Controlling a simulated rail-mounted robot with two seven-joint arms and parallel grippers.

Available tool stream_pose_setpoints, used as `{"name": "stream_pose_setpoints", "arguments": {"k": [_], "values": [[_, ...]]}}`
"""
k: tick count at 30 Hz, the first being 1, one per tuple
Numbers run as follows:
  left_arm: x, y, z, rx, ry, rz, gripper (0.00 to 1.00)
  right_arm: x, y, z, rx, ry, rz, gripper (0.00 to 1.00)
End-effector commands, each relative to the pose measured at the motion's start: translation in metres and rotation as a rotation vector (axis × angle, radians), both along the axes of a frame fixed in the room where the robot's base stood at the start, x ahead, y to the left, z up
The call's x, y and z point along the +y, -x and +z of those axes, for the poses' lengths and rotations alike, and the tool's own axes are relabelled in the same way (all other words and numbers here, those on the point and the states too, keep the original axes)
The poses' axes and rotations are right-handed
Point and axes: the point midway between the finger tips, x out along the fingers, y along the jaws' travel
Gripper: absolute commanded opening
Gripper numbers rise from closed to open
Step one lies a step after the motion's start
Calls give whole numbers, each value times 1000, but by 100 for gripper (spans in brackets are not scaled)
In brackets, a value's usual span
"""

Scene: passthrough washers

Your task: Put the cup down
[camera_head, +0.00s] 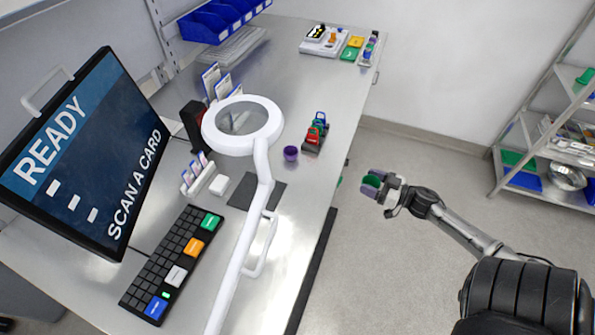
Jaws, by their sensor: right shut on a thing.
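My right gripper (369,187) is out past the right edge of the workbench, above the floor. It is shut on a small green cup (372,181), which shows between its grey-purple fingers. The fingers hide part of the cup. A small purple cup (291,153) stands on the steel workbench (318,172) near its right edge, to the left of my right gripper and apart from it. My left gripper is not in view.
A dark rack with red, green and blue pieces (316,133) stands behind the purple cup. A screen (85,155) and keypad (172,264) are at left. Shelves (540,155) stand at far right.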

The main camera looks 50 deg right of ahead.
Motion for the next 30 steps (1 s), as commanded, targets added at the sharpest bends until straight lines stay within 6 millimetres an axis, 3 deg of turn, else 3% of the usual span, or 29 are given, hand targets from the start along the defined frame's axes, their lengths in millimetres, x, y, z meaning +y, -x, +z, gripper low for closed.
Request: {"name": "stream_pose_setpoints", "arguments": {"k": [5, 12, 18, 30], "values": [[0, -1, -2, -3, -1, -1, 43, 7, -22, 2, -3, 1, 30, 38], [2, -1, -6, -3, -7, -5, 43, 15, -81, 3, -5, 2, 30, 38], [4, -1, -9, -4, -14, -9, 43, 20, -118, 3, -2, 2, 27, 38], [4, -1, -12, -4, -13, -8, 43, 24, -150, 3, -2, 1, 27, 38]]}}
